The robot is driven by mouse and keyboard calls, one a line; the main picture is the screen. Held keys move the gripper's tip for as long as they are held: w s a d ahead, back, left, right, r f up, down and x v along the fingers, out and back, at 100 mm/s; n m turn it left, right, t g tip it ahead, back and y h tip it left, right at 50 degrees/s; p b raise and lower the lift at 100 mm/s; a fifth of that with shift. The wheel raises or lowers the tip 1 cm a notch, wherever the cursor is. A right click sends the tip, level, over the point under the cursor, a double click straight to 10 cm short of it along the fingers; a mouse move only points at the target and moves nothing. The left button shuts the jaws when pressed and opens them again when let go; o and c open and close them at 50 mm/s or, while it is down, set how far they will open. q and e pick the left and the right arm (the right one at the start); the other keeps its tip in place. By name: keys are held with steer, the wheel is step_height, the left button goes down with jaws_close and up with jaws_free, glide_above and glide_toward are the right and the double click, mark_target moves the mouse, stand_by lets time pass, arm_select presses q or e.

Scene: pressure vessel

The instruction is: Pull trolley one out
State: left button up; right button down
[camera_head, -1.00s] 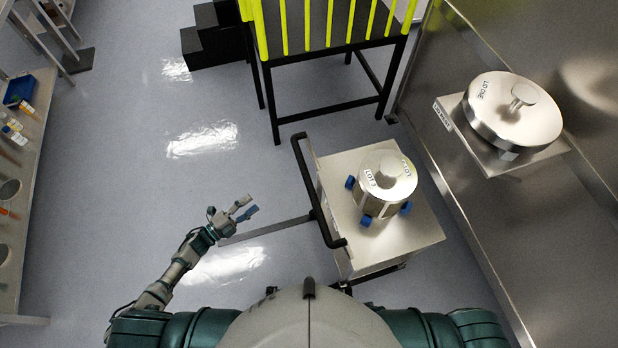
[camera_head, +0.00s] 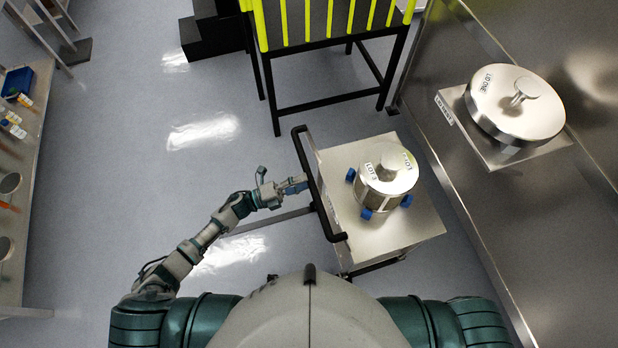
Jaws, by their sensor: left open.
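A trolley (camera_head: 415,215) with a flat metal top stands right of centre. Its black handle (camera_head: 318,190) runs along its left side. A lidded metal vessel (camera_head: 386,185) with blue feet sits on the trolley top; its lid carries labels that look like "LOT 3". A trolley number cannot be read. My left gripper (camera_head: 284,184) is open, just left of the handle, with its fingers pointing right at it. One finger is close to the bar; whether it touches cannot be told. My right gripper is not in view.
A large lid (camera_head: 515,108) labelled "LID ONE" rests on a bracket on the steel wall at right. A black stand (camera_head: 325,85) with yellow rails is behind the trolley, beside black steps (camera_head: 212,38). A bench (camera_head: 30,130) stands at left. The floor between is clear.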

mark_target(311, 180)
arm_select(q)
steer(key=shift+x, duration=1.1)
steer(key=shift+d, duration=0.45)
steer(key=shift+a, duration=0.2)
jaws_close()
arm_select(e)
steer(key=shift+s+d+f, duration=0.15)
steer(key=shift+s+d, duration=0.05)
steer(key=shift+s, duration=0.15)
arm_select(q)
steer(key=shift+f, duration=0.1)
